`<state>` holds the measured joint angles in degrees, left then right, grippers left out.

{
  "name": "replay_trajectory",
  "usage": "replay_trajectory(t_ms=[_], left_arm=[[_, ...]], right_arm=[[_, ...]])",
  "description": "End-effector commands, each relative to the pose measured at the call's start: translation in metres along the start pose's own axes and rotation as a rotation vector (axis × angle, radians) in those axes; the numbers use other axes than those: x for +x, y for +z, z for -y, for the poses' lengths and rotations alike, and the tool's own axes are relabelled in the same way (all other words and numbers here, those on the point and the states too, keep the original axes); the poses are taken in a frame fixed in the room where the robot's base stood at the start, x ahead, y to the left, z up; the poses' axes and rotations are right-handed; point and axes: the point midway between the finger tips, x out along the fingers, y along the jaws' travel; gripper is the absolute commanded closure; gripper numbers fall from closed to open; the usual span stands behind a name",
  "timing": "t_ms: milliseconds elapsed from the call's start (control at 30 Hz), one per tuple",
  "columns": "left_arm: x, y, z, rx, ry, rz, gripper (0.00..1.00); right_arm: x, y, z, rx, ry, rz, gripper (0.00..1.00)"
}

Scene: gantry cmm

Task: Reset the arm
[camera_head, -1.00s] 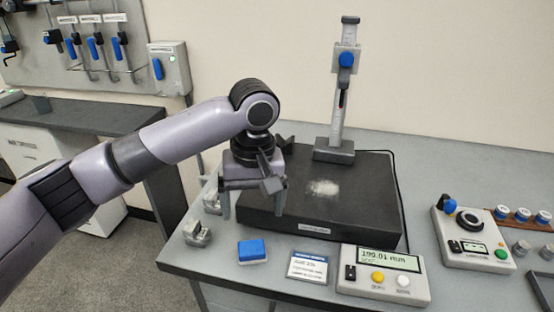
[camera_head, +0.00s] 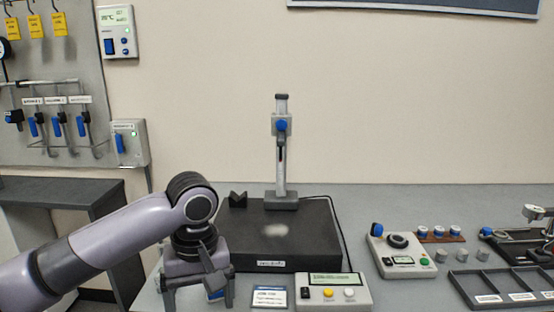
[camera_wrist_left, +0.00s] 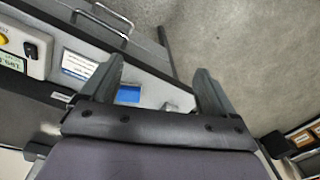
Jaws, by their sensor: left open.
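My left arm comes in from the left in the head view. Its gripper (camera_head: 198,298) points down at the front left corner of the black granite plate, over the table's front edge. In the left wrist view the two fingers of this gripper (camera_wrist_left: 160,85) stand wide apart with nothing between them. Beyond them lie a blue block (camera_wrist_left: 128,94), the table edge and the grey floor. In the head view the blue block is mostly hidden behind the gripper. My right gripper is in neither view.
The granite plate (camera_head: 320,245) carries a height gauge stand (camera_head: 281,160) and a dark V-block (camera_head: 238,200). In front are a label card (camera_head: 270,297) and a display box (camera_head: 335,293). To the right are a control box (camera_head: 400,252) and a compartment tray (camera_head: 505,288).

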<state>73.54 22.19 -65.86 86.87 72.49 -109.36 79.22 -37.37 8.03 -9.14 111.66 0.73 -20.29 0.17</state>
Motion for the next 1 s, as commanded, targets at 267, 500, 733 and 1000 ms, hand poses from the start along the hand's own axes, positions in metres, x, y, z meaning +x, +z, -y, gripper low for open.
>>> replay_trajectory(t_ms=[267, 500, 733, 1000], left_arm=[[0.068, 0.026, -0.047, 0.168, 0.249, 0.014, 0.11], [0.117, 0.049, -0.079, 0.271, 0.497, -0.047, 0.11], [0.156, 0.064, -0.089, 0.307, 0.680, -0.178, 0.11], [0.200, 0.075, -0.065, 0.303, 0.762, -0.404, 0.11]], right_arm=[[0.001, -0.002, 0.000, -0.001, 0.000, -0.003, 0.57], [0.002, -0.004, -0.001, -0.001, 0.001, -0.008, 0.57], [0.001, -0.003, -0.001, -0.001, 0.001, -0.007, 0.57], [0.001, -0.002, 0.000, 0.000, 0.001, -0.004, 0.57]])
